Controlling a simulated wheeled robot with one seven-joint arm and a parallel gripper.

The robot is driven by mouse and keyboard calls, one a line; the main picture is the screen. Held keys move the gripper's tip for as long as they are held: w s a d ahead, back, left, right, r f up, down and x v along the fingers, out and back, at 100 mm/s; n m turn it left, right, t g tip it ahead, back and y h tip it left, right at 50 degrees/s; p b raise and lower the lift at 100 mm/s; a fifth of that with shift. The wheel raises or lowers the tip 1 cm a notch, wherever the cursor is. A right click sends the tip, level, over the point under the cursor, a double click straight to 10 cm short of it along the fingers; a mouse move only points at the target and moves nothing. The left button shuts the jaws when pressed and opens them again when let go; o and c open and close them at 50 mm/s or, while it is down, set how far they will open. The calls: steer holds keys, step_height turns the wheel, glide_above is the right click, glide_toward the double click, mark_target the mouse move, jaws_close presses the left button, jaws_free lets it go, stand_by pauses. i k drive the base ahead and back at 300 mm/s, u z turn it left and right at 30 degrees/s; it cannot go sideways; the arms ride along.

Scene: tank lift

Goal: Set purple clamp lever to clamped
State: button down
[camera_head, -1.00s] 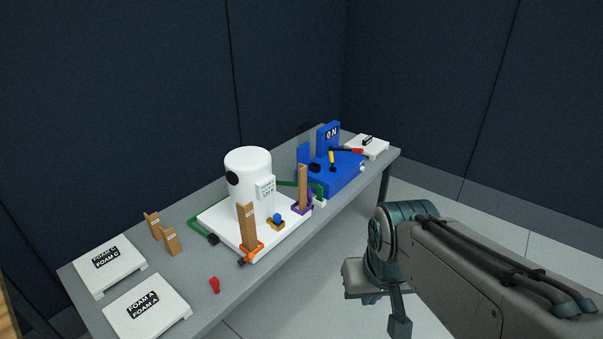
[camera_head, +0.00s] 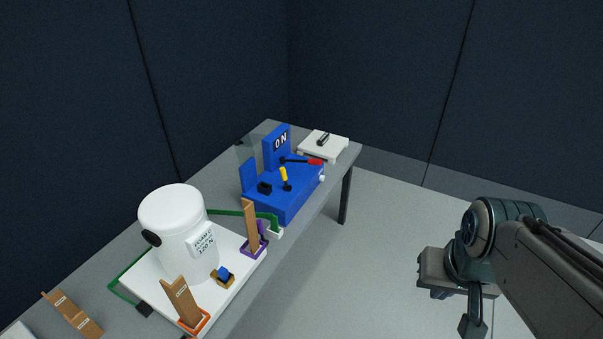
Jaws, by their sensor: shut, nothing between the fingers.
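The purple clamp (camera_head: 251,250) sits at the right corner of the white base plate, at the foot of an upright wooden board (camera_head: 251,226). A small dark purple lever (camera_head: 262,230) stands up beside the board; its exact setting is hard to tell at this size. A white tank (camera_head: 178,238) stands on the plate (camera_head: 232,278). My gripper (camera_head: 440,293) is at the right, over the floor, well away from the table and the clamp. It is shut and empty, pointing down.
A blue machine (camera_head: 290,205) with an ON sign, a yellow-handled lever and a red-handled lever stands behind the clamp. An orange clamp (camera_head: 198,325) holds another wooden board at the front. A green bar runs behind the plate. Floor right of the table is clear.

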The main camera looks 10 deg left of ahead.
mark_target(260, 229)
steer(key=u, duration=0.1)
steer(key=i, duration=0.8)
steer(key=u, duration=1.1)
steer(key=i, duration=0.6)
steer(key=u, duration=0.7)
